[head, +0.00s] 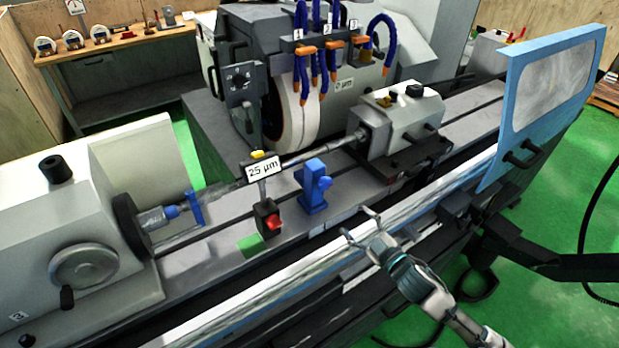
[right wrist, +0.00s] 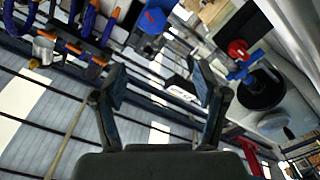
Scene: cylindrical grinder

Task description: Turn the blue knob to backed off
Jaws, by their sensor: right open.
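A small blue stand with a blue knob (head: 323,184) is on the machine table, near the middle of the head view. In the right wrist view, a round blue knob face (right wrist: 152,18) with a red line across it shows at the top. My right gripper (head: 358,223) is open and empty, nearer to me than the blue stand and apart from it, over the front rail. Its two fingers (right wrist: 160,85) stand wide apart in the right wrist view, with the knob beyond and above their tips. My left gripper is not in view.
A red knob on a black block (head: 271,221) and a "25 µm" sign (head: 263,170) stand left of the blue stand. A long workpiece (head: 310,152) lies behind it. The tailstock (head: 403,118) and blue-framed guard (head: 545,95) are to the right.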

